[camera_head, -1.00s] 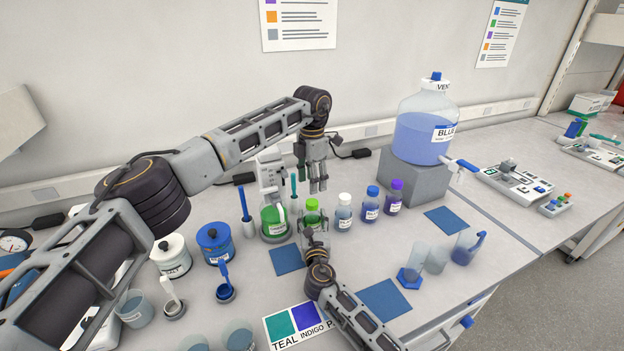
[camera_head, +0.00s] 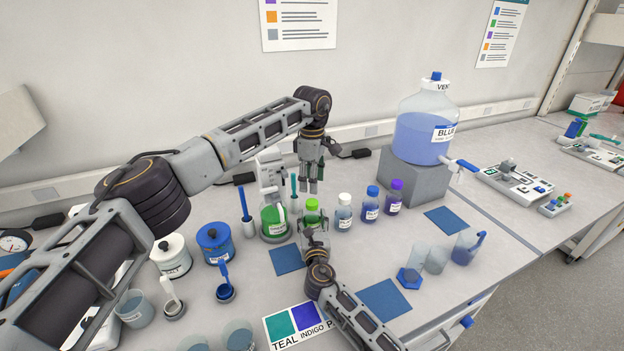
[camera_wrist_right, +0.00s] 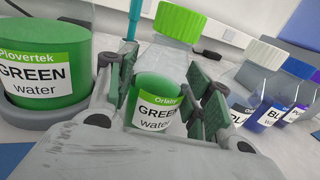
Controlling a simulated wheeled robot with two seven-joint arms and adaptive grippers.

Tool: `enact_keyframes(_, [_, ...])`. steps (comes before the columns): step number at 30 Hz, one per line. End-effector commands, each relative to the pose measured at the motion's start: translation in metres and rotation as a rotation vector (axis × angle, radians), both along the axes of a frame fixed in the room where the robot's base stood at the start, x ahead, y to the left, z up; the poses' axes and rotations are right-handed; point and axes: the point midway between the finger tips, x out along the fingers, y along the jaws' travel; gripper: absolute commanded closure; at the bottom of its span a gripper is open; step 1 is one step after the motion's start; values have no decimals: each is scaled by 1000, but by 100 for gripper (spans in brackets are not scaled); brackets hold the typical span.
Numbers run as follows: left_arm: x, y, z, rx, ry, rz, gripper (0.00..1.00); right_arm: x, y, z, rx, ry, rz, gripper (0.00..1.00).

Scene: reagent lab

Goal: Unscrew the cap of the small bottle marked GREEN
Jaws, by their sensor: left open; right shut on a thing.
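The small bottle marked GREEN stands on the bench in the head view, with its green cap (camera_head: 312,204) on top. In the right wrist view its clear shoulder, green cap (camera_wrist_right: 187,21) and green-filled lower part with the GREEN label (camera_wrist_right: 157,102) show. My right gripper (camera_head: 314,238) is shut on the small GREEN bottle from the front, a finger on each side of its body (camera_wrist_right: 166,98). My left gripper (camera_head: 310,188) points down just above the cap, open, its fingers apart from the cap as far as I can tell.
A larger green-filled GREEN container (camera_head: 274,221) stands close on the left. White- (camera_head: 344,213), blue- (camera_head: 371,204) and purple-capped (camera_head: 394,197) bottles stand in a row on the right. A teal-handled tool (camera_head: 294,190) stands behind. A blue mat (camera_head: 287,260) lies in front.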

Motion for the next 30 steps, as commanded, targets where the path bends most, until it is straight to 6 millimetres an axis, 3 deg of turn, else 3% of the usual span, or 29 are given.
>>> enact_keyframes(30, [0,0,0,0,0,-807,48,0,0,-1,0,1,0,100])
